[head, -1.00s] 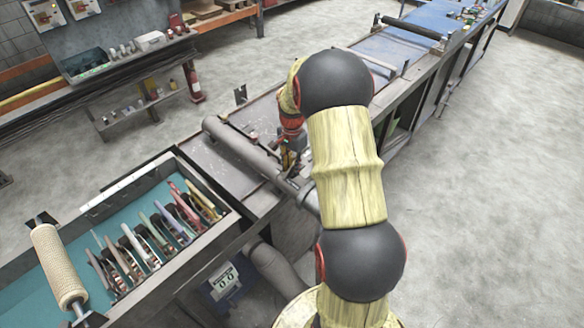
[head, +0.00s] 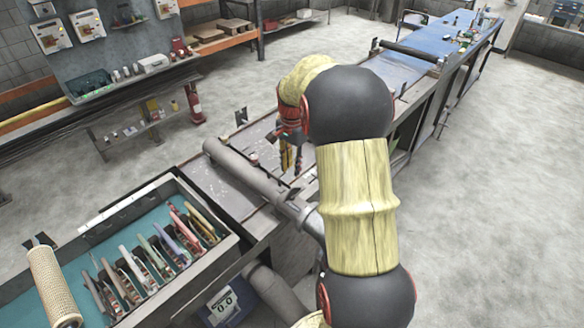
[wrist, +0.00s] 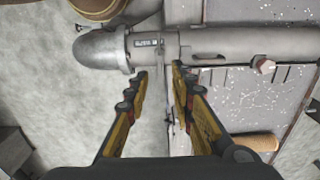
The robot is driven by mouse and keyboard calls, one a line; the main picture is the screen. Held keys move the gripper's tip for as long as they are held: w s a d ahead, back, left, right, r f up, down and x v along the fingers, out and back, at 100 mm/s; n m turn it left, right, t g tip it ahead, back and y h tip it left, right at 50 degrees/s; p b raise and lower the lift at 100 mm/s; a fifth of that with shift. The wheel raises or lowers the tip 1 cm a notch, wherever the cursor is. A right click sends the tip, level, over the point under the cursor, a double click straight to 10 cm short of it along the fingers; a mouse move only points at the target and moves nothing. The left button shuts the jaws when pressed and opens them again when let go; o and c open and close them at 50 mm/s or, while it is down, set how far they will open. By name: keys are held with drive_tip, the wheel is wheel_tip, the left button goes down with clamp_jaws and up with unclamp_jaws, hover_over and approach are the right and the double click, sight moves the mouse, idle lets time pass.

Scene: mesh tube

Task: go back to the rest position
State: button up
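My gripper (head: 291,158) hangs over the workbench, beside a long grey pipe (head: 240,172). My arm hides part of this area in the head view. In the wrist view, my gripper's two yellow fingers (wrist: 159,74) stand apart with nothing between them. A beige mesh tube (head: 53,288) lies at the left edge of the teal-lined tray, well away from my gripper.
The teal tray (head: 75,258) holds a row of several pliers-like tools (head: 150,252). A blue box with a display (head: 224,302) stands below the bench. The floor (head: 490,190) to the right is clear.

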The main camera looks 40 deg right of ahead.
idle(0.4)
drive_tip(key=s+a+n+t+b, duration=0.2)
drive_tip(key=s+a+n+b, duration=0.5)
drive_tip(key=a, duration=0.8)
drive_tip(key=s+a+n+t+b, duration=0.3)
drive_tip(key=s+a+n+b, duration=0.5)
drive_tip(key=s+a, duration=0.6)
drive_tip(key=shift+s+a+f+n+t, duration=0.15)
drive_tip(key=shift+a+f+n+t, duration=0.15)
drive_tip(key=shift+a+n, duration=0.8)
drive_tip(key=shift+c, duration=0.4)
